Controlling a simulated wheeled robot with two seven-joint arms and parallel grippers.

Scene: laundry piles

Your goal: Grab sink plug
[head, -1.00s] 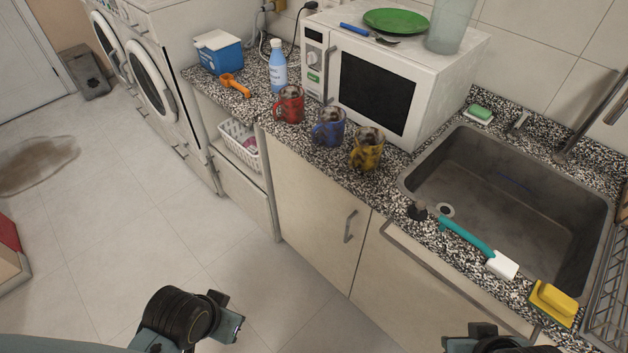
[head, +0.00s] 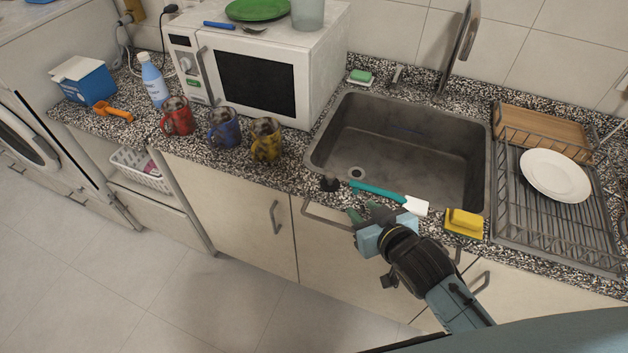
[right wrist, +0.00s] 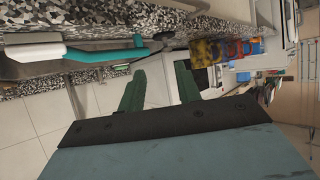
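The sink plug (head: 329,184) is a small dark stopper on the speckled counter at the sink's front-left corner. A small dark shape at the counter edge in the right wrist view (right wrist: 164,37) looks like the plug. My right gripper (head: 362,212) is in front of the counter edge, to the right of the plug and apart from it. In the right wrist view its two green fingers (right wrist: 160,82) are spread with nothing between them. My left gripper is out of view.
A teal-handled brush (head: 378,192) lies close to the plug's right, with a yellow sponge (head: 464,222) beyond. Several mugs, including a yellow one (head: 266,140), stand to the left. The sink (head: 410,150) is empty, and a dish rack (head: 560,235) is at the right.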

